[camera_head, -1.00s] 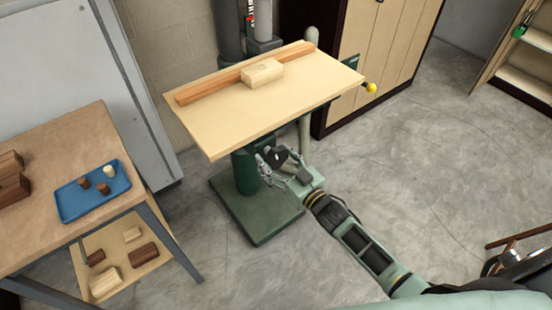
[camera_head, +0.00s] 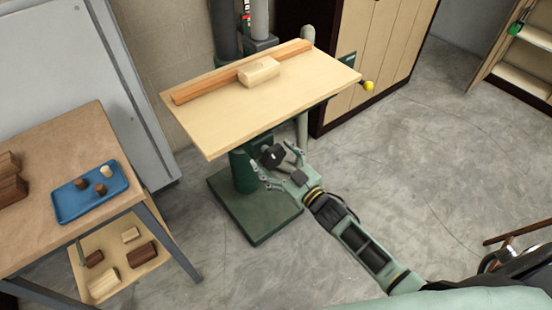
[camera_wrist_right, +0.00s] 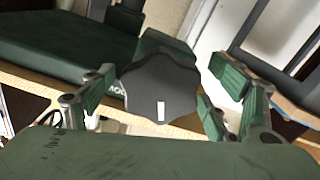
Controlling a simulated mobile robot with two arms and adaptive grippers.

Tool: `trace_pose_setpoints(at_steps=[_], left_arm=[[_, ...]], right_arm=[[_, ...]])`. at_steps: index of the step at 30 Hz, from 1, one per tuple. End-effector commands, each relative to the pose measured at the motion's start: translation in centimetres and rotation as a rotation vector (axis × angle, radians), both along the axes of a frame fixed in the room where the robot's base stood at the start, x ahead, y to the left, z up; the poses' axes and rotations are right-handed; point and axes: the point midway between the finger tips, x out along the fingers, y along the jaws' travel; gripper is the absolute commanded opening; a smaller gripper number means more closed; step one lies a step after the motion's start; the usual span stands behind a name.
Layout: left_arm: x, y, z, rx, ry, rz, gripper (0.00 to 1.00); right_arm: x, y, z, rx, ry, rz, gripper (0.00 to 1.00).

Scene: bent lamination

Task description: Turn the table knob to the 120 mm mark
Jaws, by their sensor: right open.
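The dark lobed knob (camera_head: 272,156) sits under the front of the tilted light wood table (camera_head: 240,115) on the green machine. In the right wrist view the knob (camera_wrist_right: 150,82) faces the camera, with a white line pointing down in that picture. My right gripper (camera_head: 277,167) is open in front of the knob. In the wrist view its fingers stand to the left and right of the knob, with gaps showing. No millimetre scale or 120 mm mark can be read. My left gripper is not in view.
A wood fence (camera_head: 240,73) and a pale block (camera_head: 258,71) lie on the machine table. A yellow ball handle (camera_head: 368,86) sticks out at its right. A workbench with a blue tray (camera_head: 72,205) stands at left.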

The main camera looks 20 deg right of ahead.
Motion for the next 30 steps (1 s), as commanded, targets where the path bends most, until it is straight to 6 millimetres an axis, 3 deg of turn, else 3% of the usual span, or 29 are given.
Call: trace_pose_setpoints(at_steps=[5, 19, 30], left_arm=[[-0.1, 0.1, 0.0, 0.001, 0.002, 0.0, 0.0], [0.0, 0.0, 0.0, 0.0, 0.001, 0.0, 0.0], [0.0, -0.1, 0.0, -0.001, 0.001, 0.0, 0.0]], right_arm=[[-1.4, -0.5, -0.1, -0.001, 0.003, 0.0, 0.8], [-10.0, -3.6, -0.1, -0.001, 0.003, 0.0, 0.8], [-11.3, -4.1, 0.0, -0.001, -0.001, -0.001, 0.8]])
